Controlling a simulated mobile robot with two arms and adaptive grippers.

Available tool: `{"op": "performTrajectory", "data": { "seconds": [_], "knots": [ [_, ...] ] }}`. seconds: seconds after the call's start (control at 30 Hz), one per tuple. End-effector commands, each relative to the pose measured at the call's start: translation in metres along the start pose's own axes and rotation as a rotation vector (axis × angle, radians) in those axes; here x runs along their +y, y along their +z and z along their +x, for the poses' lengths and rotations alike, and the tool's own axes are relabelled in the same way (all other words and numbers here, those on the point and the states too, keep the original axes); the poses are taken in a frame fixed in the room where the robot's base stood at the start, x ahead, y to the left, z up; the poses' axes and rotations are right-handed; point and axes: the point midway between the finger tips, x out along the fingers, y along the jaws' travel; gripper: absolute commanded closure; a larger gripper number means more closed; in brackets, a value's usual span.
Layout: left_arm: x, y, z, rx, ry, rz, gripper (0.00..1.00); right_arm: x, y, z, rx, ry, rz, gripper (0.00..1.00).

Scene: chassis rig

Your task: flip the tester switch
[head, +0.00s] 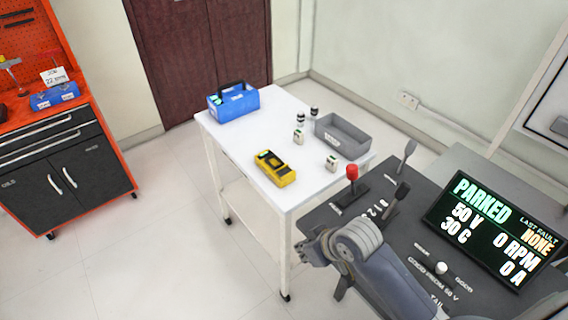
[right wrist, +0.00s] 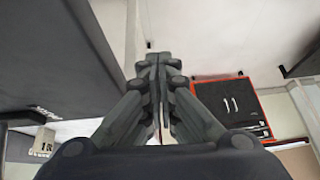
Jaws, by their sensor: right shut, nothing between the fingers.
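A yellow and black device (head: 275,168), which may be the tester, lies on the white table; its switch is too small to make out. A dark grey rig console (head: 405,225) stands at the right. It carries a red-knobbed lever (head: 352,173), a black lever (head: 402,191) and a white knob (head: 441,268). My right gripper (head: 308,248) is at the console's front left edge, apart from the yellow device. It also shows in the right wrist view (right wrist: 152,62), where its fingers are shut together with nothing between them. My left gripper is in neither view.
The white table (head: 235,140) also holds a blue toolbox (head: 233,104), a grey bin (head: 343,136) and several small items. A screen (head: 492,229) on the console reads PARKED. An orange and black cabinet (head: 65,165) stands at the left. The floor between is clear.

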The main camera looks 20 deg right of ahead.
Motion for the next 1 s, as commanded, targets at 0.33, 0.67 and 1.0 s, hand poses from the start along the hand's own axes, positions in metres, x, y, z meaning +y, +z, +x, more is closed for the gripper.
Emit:
{"op": "performTrajectory", "data": {
  "seconds": [0.33, 0.67, 1.0],
  "knots": [
    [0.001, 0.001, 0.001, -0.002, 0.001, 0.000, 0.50, 0.048, -0.114, -0.014, 0.128, -0.038, -0.029, 1.00],
    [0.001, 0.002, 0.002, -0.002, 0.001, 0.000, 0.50, 0.101, -0.208, -0.060, 0.233, -0.057, 0.013, 1.00],
    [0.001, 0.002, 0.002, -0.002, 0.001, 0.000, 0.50, 0.112, -0.227, -0.074, 0.258, -0.063, 0.030, 1.00]
  ]
}}
